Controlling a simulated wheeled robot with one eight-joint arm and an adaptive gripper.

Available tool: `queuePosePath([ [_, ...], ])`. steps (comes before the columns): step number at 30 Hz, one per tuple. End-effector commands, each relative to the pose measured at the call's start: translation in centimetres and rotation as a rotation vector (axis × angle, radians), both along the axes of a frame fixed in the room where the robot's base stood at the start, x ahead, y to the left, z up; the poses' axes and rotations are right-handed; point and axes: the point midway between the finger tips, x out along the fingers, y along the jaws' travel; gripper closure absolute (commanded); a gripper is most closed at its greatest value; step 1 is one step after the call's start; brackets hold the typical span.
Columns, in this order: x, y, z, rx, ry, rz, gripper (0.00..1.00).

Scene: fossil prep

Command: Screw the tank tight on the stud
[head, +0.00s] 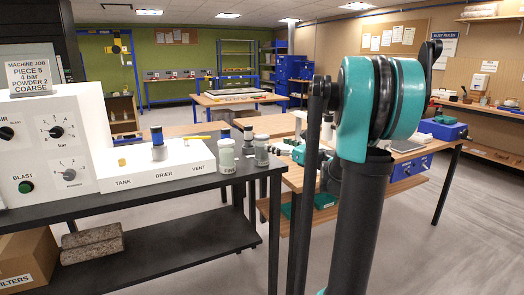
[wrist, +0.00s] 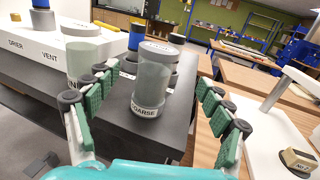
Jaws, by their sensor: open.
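The grey-green jar labelled COARSE (wrist: 150,82) stands upright on the dark bench, between my gripper's fingers in the wrist view; it also shows in the head view (head: 261,151). My gripper (wrist: 152,98) is open, with green-padded fingers left and right of the jar; I cannot tell whether they touch it. In the head view my arm hides much of the gripper. A small brass-coloured stud (head: 122,162) stands bare above the word TANK on the white block (head: 150,176). Another pale jar (wrist: 84,54) stands left of the COARSE jar, its label partly hidden by my left finger.
A blue-and-black jar (wrist: 137,38) stands behind the COARSE jar. A blue-and-black drier (head: 158,145) and a yellow vent lever (head: 197,138) rise from the block. The white control box (head: 48,130) is at left. A wooden table (wrist: 250,90) lies to the right.

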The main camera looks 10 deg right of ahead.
Motion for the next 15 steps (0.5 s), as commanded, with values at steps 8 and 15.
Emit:
queuePosePath([
  [8,3.0,2.2,0.0,-0.001,0.000,0.001,0.19],
  [15,4.0,3.0,-0.2,-0.002,0.000,0.002,0.19],
])
